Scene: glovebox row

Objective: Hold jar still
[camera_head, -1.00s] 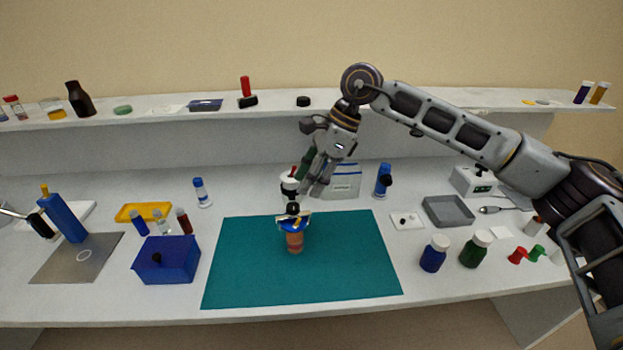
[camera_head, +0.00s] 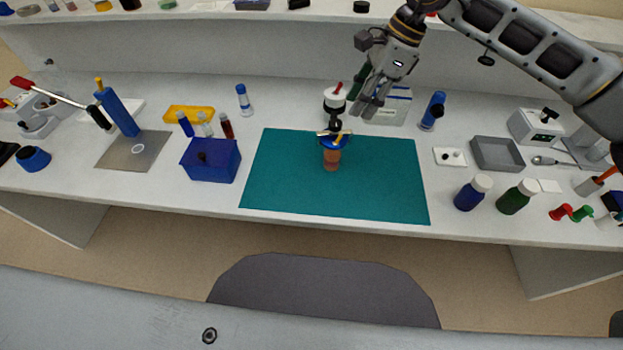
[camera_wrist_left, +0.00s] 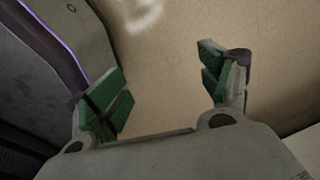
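The jar (camera_head: 331,159), orange-brown with a blue top, stands on the teal mat (camera_head: 385,185) in the head view. A small pale and dark piece (camera_head: 334,133) lies across its top. My right gripper (camera_head: 367,108) is above and behind the jar, to its right, apart from it. Its fingers point down, look spread, and hold nothing I can see. My left gripper (camera_wrist_left: 165,95) shows only in the left wrist view, open and empty, with green pads and floor behind it. The jar is not in that view.
Just behind the jar is a white and black item (camera_head: 336,101) with a red tip. A blue box (camera_head: 210,162) stands left of the mat. Blue (camera_head: 470,194) and green (camera_head: 514,199) bottles stand right of it. A chair back (camera_head: 320,290) is in front; most of the mat is clear.

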